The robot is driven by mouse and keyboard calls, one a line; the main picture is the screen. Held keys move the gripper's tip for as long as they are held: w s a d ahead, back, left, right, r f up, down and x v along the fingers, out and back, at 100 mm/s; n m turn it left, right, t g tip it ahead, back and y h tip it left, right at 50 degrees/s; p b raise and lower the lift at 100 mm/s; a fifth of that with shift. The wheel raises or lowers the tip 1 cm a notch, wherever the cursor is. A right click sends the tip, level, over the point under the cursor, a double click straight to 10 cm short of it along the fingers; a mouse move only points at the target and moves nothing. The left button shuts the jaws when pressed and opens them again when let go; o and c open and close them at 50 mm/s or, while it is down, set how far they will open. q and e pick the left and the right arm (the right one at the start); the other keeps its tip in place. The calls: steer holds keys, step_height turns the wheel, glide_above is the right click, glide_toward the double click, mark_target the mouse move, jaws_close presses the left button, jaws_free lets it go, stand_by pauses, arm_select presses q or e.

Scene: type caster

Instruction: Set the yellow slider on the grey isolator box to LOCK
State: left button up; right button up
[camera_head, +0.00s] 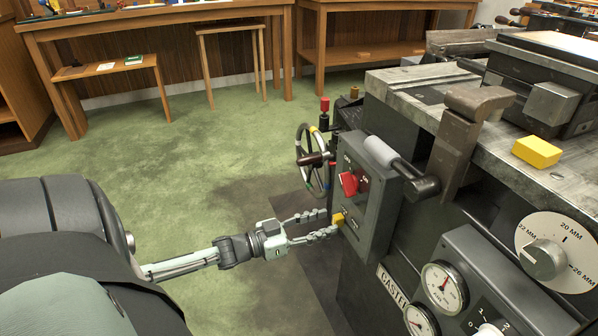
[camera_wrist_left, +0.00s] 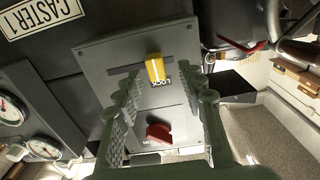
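The grey isolator box (camera_head: 381,206) is fixed to the side of the machine. It carries a red rotary handle (camera_head: 348,184) and, below it, the small yellow slider (camera_head: 338,219). In the left wrist view the slider (camera_wrist_left: 155,68) sits right beside the word LOCK, which appears upside down; any other slider label is hidden or unreadable. The red handle (camera_wrist_left: 158,132) shows lower in that view. My left gripper (camera_head: 334,222) points at the box face, fingers apart, one on each side of the slider. In the wrist view gaps remain between fingers and slider. My right gripper is out of view.
A handwheel (camera_head: 312,160) and a thick lever (camera_head: 402,168) stand close to the box. Gauges (camera_head: 444,288) and a dial (camera_head: 556,252) sit on the machine to the right. A yellow block (camera_head: 537,151) lies on top. Green floor (camera_head: 215,170) is open to the left.

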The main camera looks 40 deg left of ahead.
arm_select(q)
steer(key=v, duration=0.9)
steer(key=shift+s+a, duration=0.2)
steer(key=shift+s, duration=0.05)
steer(key=d+f+n+g+y+p, duration=0.3)
steer(key=d+f+g+y, duration=0.3)
steer(key=f, duration=0.4)
steer(key=s+d+f+g+y+p, duration=0.1)
steer(key=s+d+g+y, duration=0.1)
steer(key=s+d+g, duration=0.5)
steer(key=s+d, duration=0.1)
steer(key=s, duration=0.2)
steer(key=shift+d+f+g, duration=0.3)
steer(key=shift+d+f, duration=0.05)
steer(key=shift+d, duration=0.05)
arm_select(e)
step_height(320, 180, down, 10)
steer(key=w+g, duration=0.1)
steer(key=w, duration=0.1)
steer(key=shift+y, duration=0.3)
